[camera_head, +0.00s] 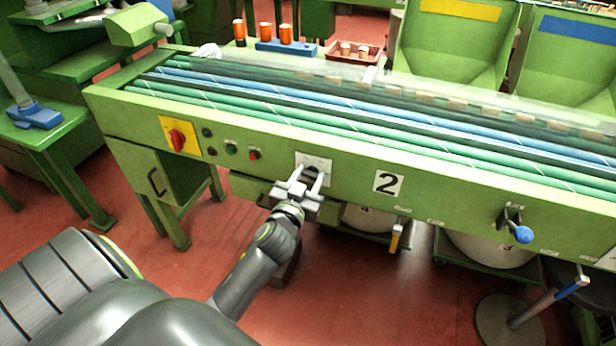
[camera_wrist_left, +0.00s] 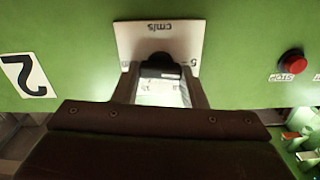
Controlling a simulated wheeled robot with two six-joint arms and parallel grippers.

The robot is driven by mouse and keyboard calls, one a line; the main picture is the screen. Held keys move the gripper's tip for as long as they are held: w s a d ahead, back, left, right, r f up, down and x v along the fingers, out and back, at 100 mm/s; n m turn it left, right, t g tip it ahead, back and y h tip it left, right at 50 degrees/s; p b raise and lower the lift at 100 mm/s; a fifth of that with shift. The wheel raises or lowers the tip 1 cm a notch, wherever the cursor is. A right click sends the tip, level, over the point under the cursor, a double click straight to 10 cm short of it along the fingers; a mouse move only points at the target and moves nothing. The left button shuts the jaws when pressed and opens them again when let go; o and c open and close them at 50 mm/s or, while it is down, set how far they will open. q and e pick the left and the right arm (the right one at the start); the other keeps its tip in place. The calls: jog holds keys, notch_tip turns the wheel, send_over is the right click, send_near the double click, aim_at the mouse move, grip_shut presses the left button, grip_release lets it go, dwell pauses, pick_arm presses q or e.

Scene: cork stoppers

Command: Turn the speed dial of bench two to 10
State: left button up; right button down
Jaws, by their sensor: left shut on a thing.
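The speed dial (camera_wrist_left: 160,68) is a dark knob on a white plate (camera_wrist_left: 128,38) marked "cm/s", upside down in the left wrist view. The plate (camera_head: 303,160) also shows on the green front panel of the bench, left of the number 2 sign (camera_head: 388,184). My left gripper (camera_head: 311,176) reaches up to the plate, its two fingers shut on the dial from both sides. The fingers hide part of the dial and its scale. A 5 shows at the plate's right edge in the wrist view; which mark the dial points to cannot be told. My right gripper is out of view.
A red rotary switch on a yellow plate (camera_head: 178,138), a green button (camera_head: 231,148) and a red button (camera_head: 254,155) sit left of the dial. The red stop button (camera_wrist_left: 291,62) shows at right in the wrist view. A blue-knobbed lever (camera_head: 522,234) juts out at right.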

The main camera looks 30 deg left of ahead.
pick_arm(q)
jog(key=m, duration=0.2)
jog(key=shift+m+p, duration=0.3)
jog(key=shift+d+m, duration=0.1)
jog(key=shift+m, duration=0.7)
jog(key=m+p, duration=0.1)
jog(key=m, duration=0.2)
jog(key=shift+f+m, duration=0.1)
jog(key=shift+m, duration=0.2)
jog(key=shift+d+m, duration=0.1)
jog(key=shift+m, duration=1)
jog(key=shift+p, duration=0.3)
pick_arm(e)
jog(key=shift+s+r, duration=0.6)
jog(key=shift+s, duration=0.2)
pick_arm(q)
jog(key=shift+f+m, duration=0.1)
jog(key=shift+m, duration=0.3)
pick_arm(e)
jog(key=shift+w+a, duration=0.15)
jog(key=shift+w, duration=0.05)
pick_arm(q)
jog(key=o, duration=1)
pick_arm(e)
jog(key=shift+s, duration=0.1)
